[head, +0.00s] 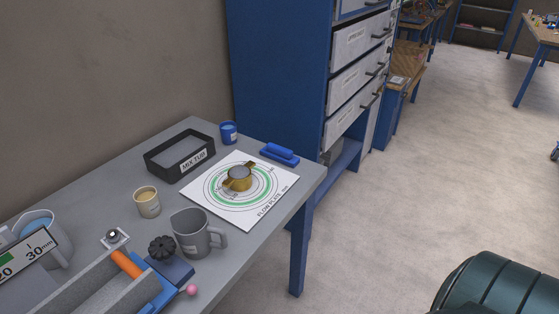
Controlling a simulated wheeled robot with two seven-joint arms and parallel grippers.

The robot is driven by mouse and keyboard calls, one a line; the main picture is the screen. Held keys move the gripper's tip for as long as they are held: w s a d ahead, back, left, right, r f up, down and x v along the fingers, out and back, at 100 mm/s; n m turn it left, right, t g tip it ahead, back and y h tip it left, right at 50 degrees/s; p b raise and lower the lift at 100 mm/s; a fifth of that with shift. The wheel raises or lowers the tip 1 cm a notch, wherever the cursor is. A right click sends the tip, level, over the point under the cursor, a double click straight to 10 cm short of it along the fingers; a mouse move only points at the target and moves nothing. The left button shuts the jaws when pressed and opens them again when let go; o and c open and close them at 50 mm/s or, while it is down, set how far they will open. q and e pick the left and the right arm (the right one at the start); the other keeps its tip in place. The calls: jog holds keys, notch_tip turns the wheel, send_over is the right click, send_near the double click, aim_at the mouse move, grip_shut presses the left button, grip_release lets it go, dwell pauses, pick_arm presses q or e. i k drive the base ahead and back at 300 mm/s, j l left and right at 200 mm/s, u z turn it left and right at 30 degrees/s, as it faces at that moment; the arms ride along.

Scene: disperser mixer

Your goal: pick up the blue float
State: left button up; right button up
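A blue float (280,152), a flat blue block with a raised bar on top, lies at the far right corner of the grey table, close to its edge. It is apart from the white flow plate sheet (248,215) in front of it. Neither of my grippers is in the head view, so their distance from the float does not show.
A brass ring with handles (240,178) stands on the flow plate sheet. A blue cup (228,132), black mix tub frame (166,166), tan cup (147,203) and grey jug (191,235) stand around. A blue drawer cabinet (280,70) rises behind the float. Open floor lies right.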

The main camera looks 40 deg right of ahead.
aim_at(273, 151)
jog(key=i+l+u, duration=0.15)
jog(key=l, duration=0.85)
jog(key=l+u, duration=0.2)
jog(key=l, duration=0.75)
jog(key=l+u, duration=0.15)
jog(key=l, duration=0.85)
jog(key=k+l+u, duration=0.15)
jog(key=l, duration=0.8)
